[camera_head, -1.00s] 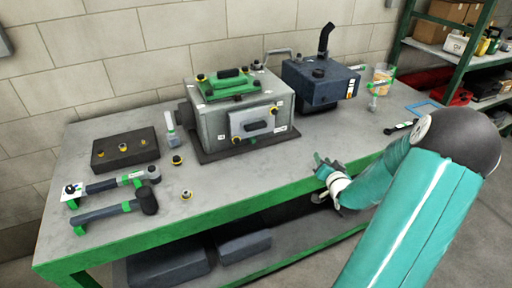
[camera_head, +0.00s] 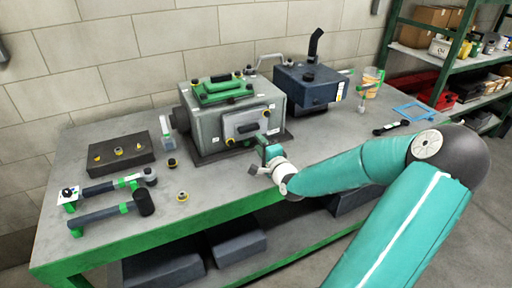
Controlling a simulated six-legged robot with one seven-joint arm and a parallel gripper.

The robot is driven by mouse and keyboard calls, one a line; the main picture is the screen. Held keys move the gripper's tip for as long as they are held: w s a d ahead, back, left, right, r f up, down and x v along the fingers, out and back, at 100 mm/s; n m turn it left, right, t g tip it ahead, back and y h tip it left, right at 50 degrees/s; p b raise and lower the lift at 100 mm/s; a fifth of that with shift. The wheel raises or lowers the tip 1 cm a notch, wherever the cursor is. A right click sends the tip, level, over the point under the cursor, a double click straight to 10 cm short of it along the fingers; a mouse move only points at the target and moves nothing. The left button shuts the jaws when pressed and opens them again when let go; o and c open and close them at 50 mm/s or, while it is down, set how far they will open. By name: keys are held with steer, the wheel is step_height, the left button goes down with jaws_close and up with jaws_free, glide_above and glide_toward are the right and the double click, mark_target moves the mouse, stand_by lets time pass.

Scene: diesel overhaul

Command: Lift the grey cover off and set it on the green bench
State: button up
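The grey cover (camera_head: 246,125) is a flat plate with a handle on the front face of the grey engine block (camera_head: 205,125), with dark yellow-ringed knobs at its corners. The block stands on a dark base on the green bench (camera_head: 120,225), which has a grey top and green edges. My gripper (camera_head: 266,149) is over the front of the bench, just below and right of the cover, apparently apart from it. Its fingers are small and partly hidden by the wrist, so I cannot tell whether they are open or shut.
A green cover (camera_head: 222,90) with knobs sits on top of the block. A dark blue tank (camera_head: 305,85) stands right of it. The bench front between knobs and gripper is clear.

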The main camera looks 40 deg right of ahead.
mark_target(250, 130)
steer(key=shift+d+x, duration=0.2)
steer(key=shift+x, duration=1.9)
steer(key=shift+d+x, duration=0.15)
steer(key=shift+x, duration=1.9)
steer(key=shift+s, duration=0.1)
jaws_close()
